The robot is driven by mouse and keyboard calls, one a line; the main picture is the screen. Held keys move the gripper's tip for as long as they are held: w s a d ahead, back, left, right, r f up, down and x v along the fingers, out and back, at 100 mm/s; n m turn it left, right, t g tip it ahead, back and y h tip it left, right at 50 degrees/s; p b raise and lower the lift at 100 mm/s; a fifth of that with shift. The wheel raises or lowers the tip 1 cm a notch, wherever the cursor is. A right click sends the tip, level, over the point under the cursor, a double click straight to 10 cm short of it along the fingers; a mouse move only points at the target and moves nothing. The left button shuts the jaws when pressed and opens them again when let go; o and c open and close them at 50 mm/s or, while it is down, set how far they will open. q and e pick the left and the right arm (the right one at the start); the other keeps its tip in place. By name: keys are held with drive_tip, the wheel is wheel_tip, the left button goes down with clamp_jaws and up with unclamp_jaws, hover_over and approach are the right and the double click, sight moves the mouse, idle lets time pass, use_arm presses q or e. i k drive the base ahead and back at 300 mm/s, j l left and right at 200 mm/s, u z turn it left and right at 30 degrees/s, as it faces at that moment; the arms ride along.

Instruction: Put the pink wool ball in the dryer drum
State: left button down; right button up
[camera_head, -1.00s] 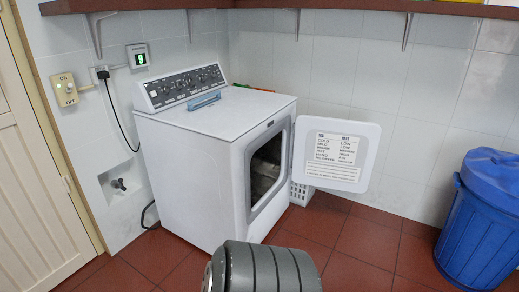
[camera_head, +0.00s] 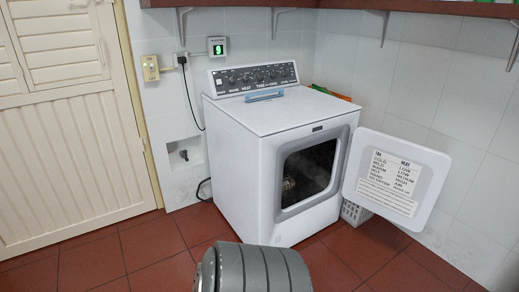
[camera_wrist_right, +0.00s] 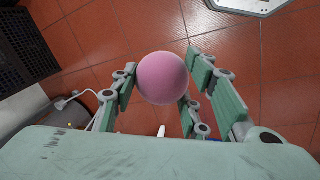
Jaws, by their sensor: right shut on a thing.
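The white dryer (camera_head: 275,150) stands against the tiled wall in the head view. Its door (camera_head: 396,180) is swung open to the right. The dark drum (camera_head: 308,175) shows through the opening. My right gripper (camera_wrist_right: 163,82) shows in the right wrist view, its green-padded fingers shut on the pink wool ball (camera_wrist_right: 162,76). The ball is above the red tiled floor, and the dryer drum is not visible in that view. Neither gripper shows in the head view.
A blue object (camera_head: 264,96) lies on the dryer top. A dark crate (camera_wrist_right: 22,48) is at the left of the wrist view. Red floor (camera_head: 340,262) in front of the dryer is clear.

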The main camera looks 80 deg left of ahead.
sight(297, 196)
drive_tip(key=i+j+u, duration=0.2)
drive_tip(key=i+u, duration=0.6)
drive_tip(key=u, duration=0.15)
drive_tip(key=i+u, duration=0.45)
drive_tip(key=i+l+u, duration=0.3)
drive_tip(key=u, duration=0.2)
drive_tip(key=i+u, duration=0.2)
drive_tip(key=u, duration=0.2)
drive_tip(key=i+u, duration=0.25)
drive_tip(key=u, duration=0.15)
drive_tip(key=i+l+u, duration=0.15)
drive_tip(key=u, duration=0.25)
drive_tip(key=i+l+u, duration=0.2)
drive_tip(key=u, duration=0.2)
drive_tip(key=i+l+u, duration=0.15)
drive_tip(key=u, duration=0.3)
